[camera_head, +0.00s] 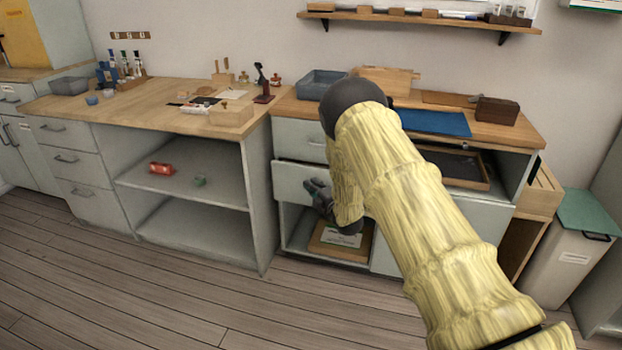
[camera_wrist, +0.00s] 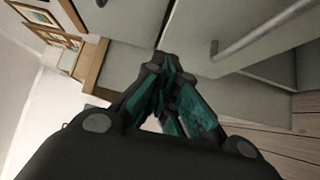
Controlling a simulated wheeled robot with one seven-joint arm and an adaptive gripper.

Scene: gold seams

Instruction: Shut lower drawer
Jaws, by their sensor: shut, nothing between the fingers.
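The lower drawer (camera_head: 293,182) is in the right-hand workbench, below the upper drawer (camera_head: 296,138). Its pale grey front stands out a little from the cabinet, so it is partly open. My gripper (camera_head: 318,188) is shut and empty, in front of the right part of this drawer front. My arm hides the rest of the front and its handle in the head view. In the wrist view my gripper (camera_wrist: 170,68) has its fingertips together close to pale grey panels, and a bar handle (camera_wrist: 262,28) shows to their right. I cannot tell whether the fingertips touch.
An open compartment below the drawer holds a wooden-framed box (camera_head: 340,243). The left workbench (camera_head: 140,100) has drawers and open shelves with a red item (camera_head: 161,168). A bin (camera_head: 568,255) stands at the right. The wooden floor (camera_head: 130,285) at the front left is clear.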

